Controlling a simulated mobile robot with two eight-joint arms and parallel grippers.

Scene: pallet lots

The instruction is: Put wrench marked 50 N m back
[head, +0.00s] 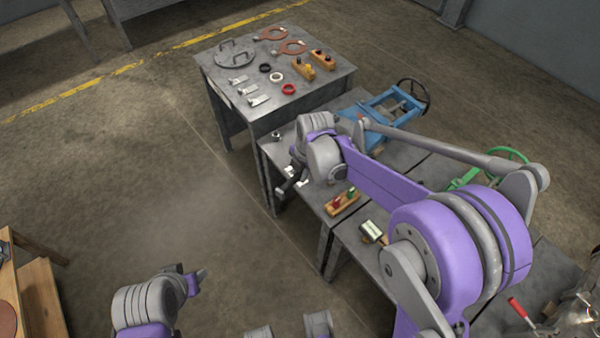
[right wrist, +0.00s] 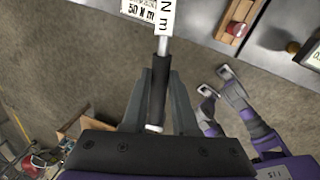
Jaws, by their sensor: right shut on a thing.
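My right gripper (head: 288,188) is over the left edge of the near grey table (head: 320,208). In the right wrist view my right gripper (right wrist: 161,78) is shut on the black handle of a wrench (right wrist: 157,92), whose bright shaft runs up the picture. A white tag (right wrist: 165,16) reading "N m" is at its top; its number is cut off. A white label (right wrist: 138,9) beside it appears to read 50 N m. The wrench's head is out of view. My left gripper (head: 199,276) hangs low over the floor at the lower left, its jaws unclear.
A wooden block with red and green pieces (head: 342,202) and a small pale box (head: 372,231) stand on the near tables. A blue frame with a handwheel (head: 390,107) is behind. The far table (head: 219,86) holds rings, plates and blocks. Open floor lies left.

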